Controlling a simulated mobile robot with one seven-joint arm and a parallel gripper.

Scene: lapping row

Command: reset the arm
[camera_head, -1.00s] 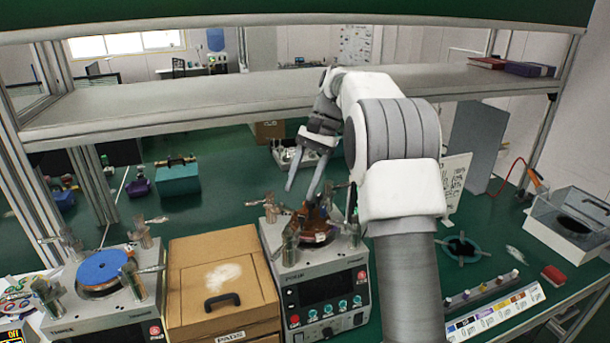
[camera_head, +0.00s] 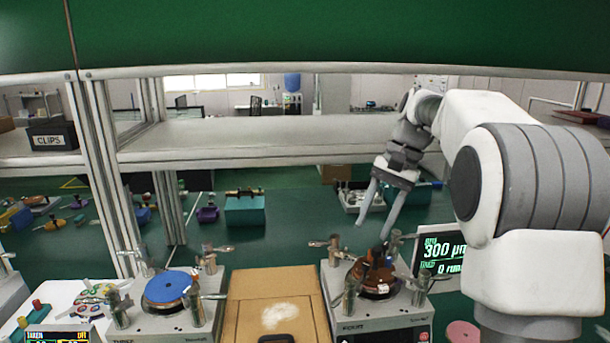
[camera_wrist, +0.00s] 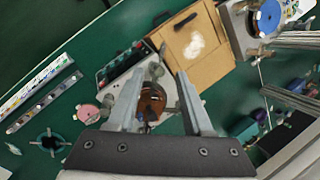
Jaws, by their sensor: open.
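My gripper (camera_head: 378,207) is open, with its two fingers spread and pointing down above the right lapping machine (camera_head: 340,268). In the wrist view my gripper (camera_wrist: 160,85) shows nothing held between its fingers. Below it is a brown, shiny piece (camera_head: 376,275) on top of that machine. The same brown piece (camera_wrist: 152,101) appears between the fingers in the wrist view, but farther down. I cannot tell the exact gap between fingertips and machine. My white and grey arm fills the right side of the head view.
A cardboard box (camera_head: 300,320) with white powder stands between the two machines. The left machine carries a blue disc (camera_head: 168,287). A grey shelf (camera_head: 260,138) runs behind my arm, with a "CLIPS" bin (camera_head: 52,136). A display (camera_head: 440,250) stands right of the brown piece.

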